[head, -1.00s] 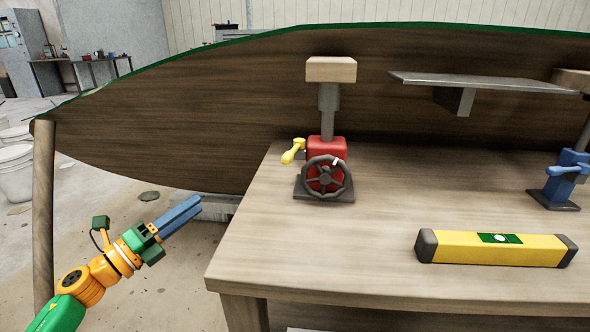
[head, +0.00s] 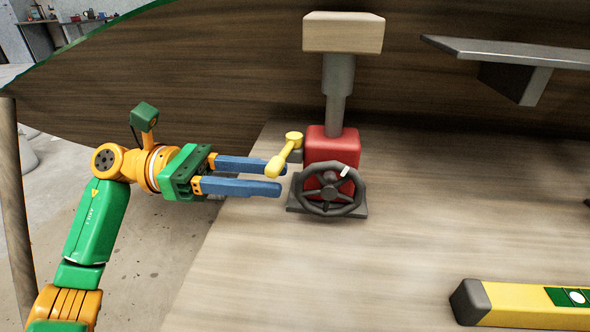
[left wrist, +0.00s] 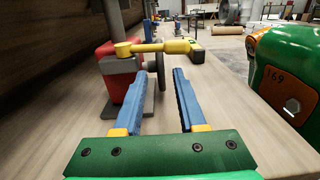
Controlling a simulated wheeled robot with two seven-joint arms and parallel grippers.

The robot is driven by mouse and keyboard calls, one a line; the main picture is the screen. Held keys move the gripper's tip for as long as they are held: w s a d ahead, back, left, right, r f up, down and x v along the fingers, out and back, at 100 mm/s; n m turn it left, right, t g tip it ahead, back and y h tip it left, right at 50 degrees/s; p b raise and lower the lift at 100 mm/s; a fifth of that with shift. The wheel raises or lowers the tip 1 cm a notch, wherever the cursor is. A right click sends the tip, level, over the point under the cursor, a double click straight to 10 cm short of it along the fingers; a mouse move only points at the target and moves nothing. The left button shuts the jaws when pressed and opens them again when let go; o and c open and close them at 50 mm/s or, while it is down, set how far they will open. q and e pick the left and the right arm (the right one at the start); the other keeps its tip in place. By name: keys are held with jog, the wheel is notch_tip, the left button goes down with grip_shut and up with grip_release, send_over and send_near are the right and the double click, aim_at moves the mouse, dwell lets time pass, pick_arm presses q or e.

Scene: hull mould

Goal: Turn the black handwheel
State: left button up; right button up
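The black handwheel (head: 331,190) is on the front of a red jack (head: 331,146), with a white mark near its upper right rim. It shows edge-on in the left wrist view (left wrist: 161,64). A yellow crank handle (head: 284,157) sticks out from the jack's left side. My left gripper (head: 282,180) is open and empty, its blue fingers pointing right, just left of the wheel and beside the yellow handle. In the left wrist view the handle (left wrist: 160,46) crosses beyond the fingertips. I see a gap between the fingers and the wheel. My right gripper is not in view.
The jack stands on a wooden table (head: 400,260) under a wooden block (head: 343,33) beside the dark hull (head: 230,90). A yellow spirit level (head: 525,305) lies front right. A grey metal plate (head: 510,52) hangs at upper right.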

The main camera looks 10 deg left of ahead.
aim_at(329, 187)
pick_arm(q)
jog(key=d, duration=0.4)
jog(key=shift+d, duration=0.1)
jog(key=shift+c, duration=0.2)
grip_shut()
jog(key=shift+r+p, duration=0.35)
jog(key=shift+p, duration=0.15)
jog(key=shift+r+y+p, duration=0.15)
jog(key=shift+y+p, duration=0.25)
jog(key=shift+p, duration=0.15)
jog(key=shift+f+y, duration=0.2)
jog(key=shift+y, duration=0.1)
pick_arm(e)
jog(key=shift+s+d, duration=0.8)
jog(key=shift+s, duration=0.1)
pick_arm(q)
jog(key=shift+o, duration=0.2)
grip_release()
